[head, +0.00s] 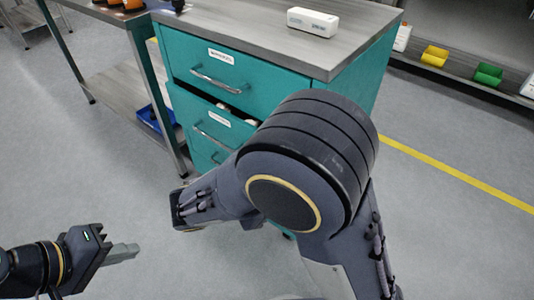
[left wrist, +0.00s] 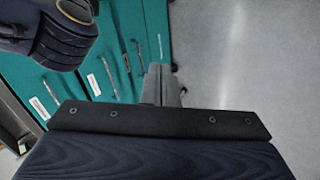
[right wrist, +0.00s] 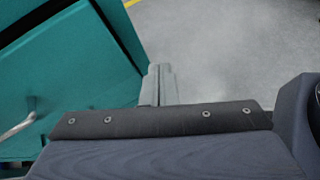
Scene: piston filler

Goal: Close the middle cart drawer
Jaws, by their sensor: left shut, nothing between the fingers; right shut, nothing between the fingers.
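The teal cart (head: 365,80) has labelled drawers with metal handles. The top drawer (head: 265,80) looks shut. The middle drawer (head: 183,105) stands partly out, with pale items showing in its gap; my right arm covers its right part. My left gripper (head: 125,253) is shut and empty, low at the left, well in front of the cart; its fingers also show in the left wrist view (left wrist: 162,85). My right gripper is hidden in the head view. In the right wrist view its fingers (right wrist: 159,85) are shut and empty, beside a teal panel (right wrist: 75,70); contact is unclear.
A white box (head: 313,22) lies on the cart top. A workbench (head: 105,15) stands at the left, with a blue bin (head: 147,117) beneath. A shelf with yellow (head: 434,56) and green bins (head: 488,75) is at the back right. The floor at the right is clear.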

